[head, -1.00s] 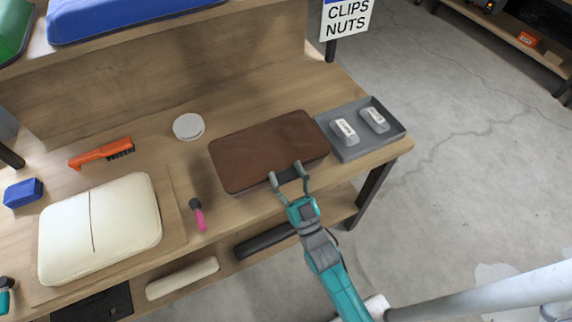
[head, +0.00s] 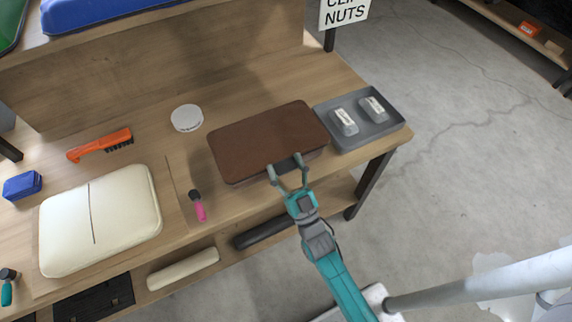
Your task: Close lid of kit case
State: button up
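The kit case (head: 312,160) stands on the wooden workbench in the head view. Its brown lid (head: 268,136) lies down over the case, looking flat or nearly so; whether it is fully seated I cannot tell. A darker strip of the case body shows below the lid's front edge. My gripper (head: 285,163) is at the middle of that front edge, its two fingers spread with nothing between them. The fingertips overlap the lid's edge in the picture; whether they touch it is unclear.
A grey tray (head: 388,132) with two small labelled boxes stands close to the case's right. A round white disc (head: 186,118), a pink-handled tool (head: 198,206), an orange brush (head: 100,144) and a cream padded case (head: 125,210) lie to the left. Bench between is partly clear.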

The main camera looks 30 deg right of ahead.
jog(key=shift+f, duration=0.35)
dwell(0.3)
jog(key=shift+s+f, duration=0.15)
jog(key=shift+s, duration=0.1)
jog(key=v, duration=1.1)
jog(key=shift+s, duration=0.25)
jog(key=s+r+g, duration=0.3)
jog(key=s+g, duration=0.2)
jog(key=s, duration=0.6)
jog(key=s+r+g, duration=0.4)
jog(key=s, duration=0.8)
jog(key=shift+g, duration=0.4)
